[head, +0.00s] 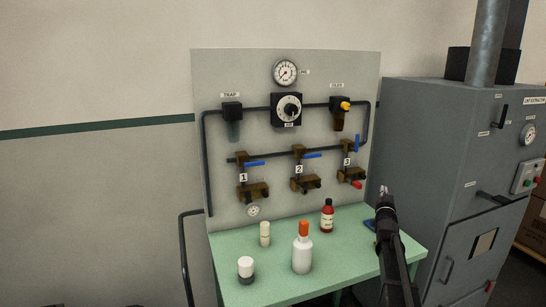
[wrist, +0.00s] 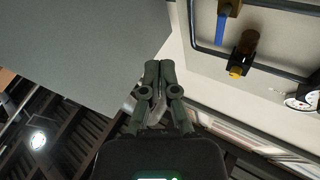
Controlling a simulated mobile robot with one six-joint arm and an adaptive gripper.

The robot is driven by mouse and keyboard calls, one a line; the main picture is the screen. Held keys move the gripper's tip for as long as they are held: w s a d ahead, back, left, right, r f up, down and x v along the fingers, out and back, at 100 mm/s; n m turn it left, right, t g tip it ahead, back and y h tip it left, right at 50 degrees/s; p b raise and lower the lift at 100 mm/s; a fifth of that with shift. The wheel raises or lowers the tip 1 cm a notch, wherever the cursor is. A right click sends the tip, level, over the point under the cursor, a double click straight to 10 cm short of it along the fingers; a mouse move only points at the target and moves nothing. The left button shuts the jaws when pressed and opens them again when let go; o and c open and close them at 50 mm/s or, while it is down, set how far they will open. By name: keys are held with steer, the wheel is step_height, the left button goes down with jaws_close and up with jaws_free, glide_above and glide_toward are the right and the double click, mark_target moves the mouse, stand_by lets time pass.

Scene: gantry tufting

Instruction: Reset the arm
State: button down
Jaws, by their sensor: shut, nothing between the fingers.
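My gripper (head: 384,191) points upward at the right of the table in the head view, in front of the grey cabinet's left edge. Its fingers are closed together with nothing between them. In the wrist view my gripper (wrist: 158,66) also shows shut and empty, with the ceiling and the upper part of the panel beyond it. My arm rises from the lower right of the head view. Nothing touches the fingertips.
A green table (head: 330,271) holds several bottles, including a white one with an orange cap (head: 302,255) and a red one (head: 327,217). Behind it stands a panel (head: 230,70) with valves and gauges. A grey cabinet (head: 430,130) stands close on the right.

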steer(key=s+a+f+n+g+y, duration=0.1)
steer(key=s+a+f+g, duration=0.2)
steer(key=s+a+f, duration=0.1)
steer(key=s+a+f+n+g+y, duration=0.1)
steer(key=s+a+f+g+y, duration=0.1)
steer(key=s+a+f, duration=0.3)
steer(key=s+a+f+n+g+y, duration=0.1)
steer(key=s+a+f+g, duration=0.4)
steer(key=f, duration=0.3)
steer(key=shift+s+a+y, duration=0.25)
steer(key=shift+a+y, duration=0.05)
steer(key=shift+a, duration=0.35)
steer(key=s+a+f+n+g+y+b, duration=0.1)
steer(key=s+a+f+g, duration=0.35)
steer(key=s, duration=0.75)
steer(key=s+a+f+n+g, duration=0.25)
steer(key=s+a+g, duration=0.3)
steer(key=s, duration=0.75)
step_height(320, 180, down, 10)
steer(key=b, duration=0.9)
step_height(320, 180, up, 14)
steer(key=p, duration=1.3)
steer(key=shift+w+d+f+m, duration=0.15)
steer(key=shift+w+d+m, duration=0.05)
steer(key=shift+d+m, duration=0.25)
